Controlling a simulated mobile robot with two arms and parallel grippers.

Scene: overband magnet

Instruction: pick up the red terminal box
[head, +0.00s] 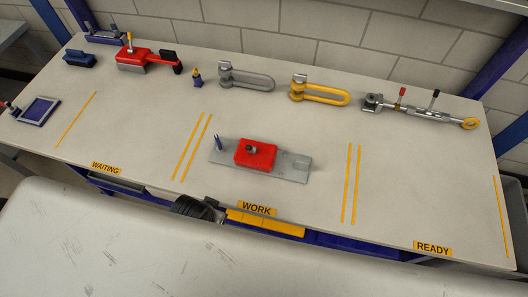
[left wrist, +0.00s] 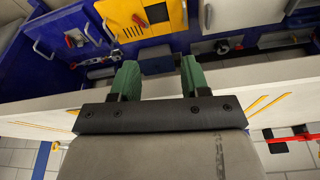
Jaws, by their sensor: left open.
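The red terminal box (head: 255,155) sits on a flat grey metal plate (head: 292,168) in the middle of the bench, above the WORK label. It has a small dark and silver fitting on its top. A dark blue pin (head: 218,142) stands at the plate's left end. My left gripper (left wrist: 159,64) shows in the left wrist view, with two green fingers apart and nothing between them. It faces the bench's edge and the blue and yellow fronts. I cannot make out the red box in that view. My right gripper is in neither view.
A red tool with a black handle (head: 135,58), a grey shackle (head: 246,78), a yellow shackle (head: 318,92) and a turnbuckle (head: 420,110) lie along the bench's back. A blue frame (head: 39,110) lies at the left. The bench (head: 415,190) is clear around the plate and at the right.

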